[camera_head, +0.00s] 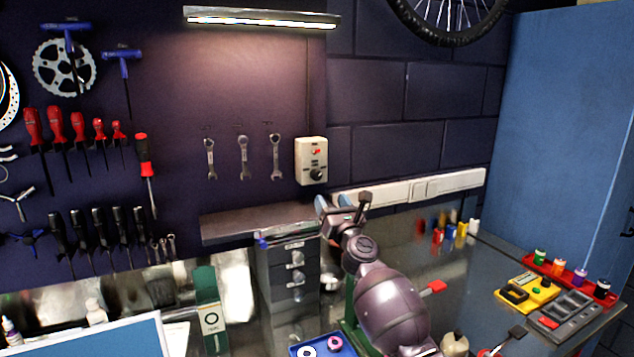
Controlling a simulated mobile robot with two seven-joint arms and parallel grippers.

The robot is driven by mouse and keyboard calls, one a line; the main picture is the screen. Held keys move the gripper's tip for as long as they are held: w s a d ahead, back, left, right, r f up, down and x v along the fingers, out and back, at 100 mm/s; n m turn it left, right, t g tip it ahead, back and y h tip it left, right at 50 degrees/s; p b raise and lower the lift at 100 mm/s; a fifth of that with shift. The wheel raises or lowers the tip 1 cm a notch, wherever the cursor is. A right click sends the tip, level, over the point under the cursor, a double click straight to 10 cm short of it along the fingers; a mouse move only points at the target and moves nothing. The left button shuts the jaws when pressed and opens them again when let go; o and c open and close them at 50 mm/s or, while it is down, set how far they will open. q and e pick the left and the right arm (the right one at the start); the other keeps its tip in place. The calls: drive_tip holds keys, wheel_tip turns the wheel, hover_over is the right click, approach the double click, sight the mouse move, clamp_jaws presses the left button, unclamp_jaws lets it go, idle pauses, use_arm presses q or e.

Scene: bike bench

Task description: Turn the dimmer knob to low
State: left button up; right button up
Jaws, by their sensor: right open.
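The dimmer knob (316,173) is a small black dial on the lower half of a white wall box (311,147). My right gripper (342,206) is below and slightly right of the box, apart from the knob in the picture. Its jaws are open and I see nothing between them. The knob's exact pointer angle is too small to read. The lamp strip (262,20) above the tool wall is lit. My left gripper is not in view.
A grey shelf (255,222) and a drawer unit (290,274) stand left of my right arm. A white socket rail (432,187) runs along the wall to the right. Wrenches (243,158) hang left of the box. A yellow multimeter (528,292) lies on the bench at right.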

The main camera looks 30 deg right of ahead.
sight(318, 176)
drive_tip(key=b+x, duration=0.2)
drive_tip(key=x, duration=0.5)
drive_tip(key=shift+b, duration=0.35)
drive_tip(key=shift+w+d+r+b, duration=0.1)
drive_tip(key=shift+w+r+b, duration=0.2)
drive_tip(key=shift+w, duration=0.35)
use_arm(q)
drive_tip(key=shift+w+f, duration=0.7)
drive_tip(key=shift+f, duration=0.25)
use_arm(e)
drive_tip(key=shift+w+r, duration=0.1)
drive_tip(key=shift+w, duration=0.25)
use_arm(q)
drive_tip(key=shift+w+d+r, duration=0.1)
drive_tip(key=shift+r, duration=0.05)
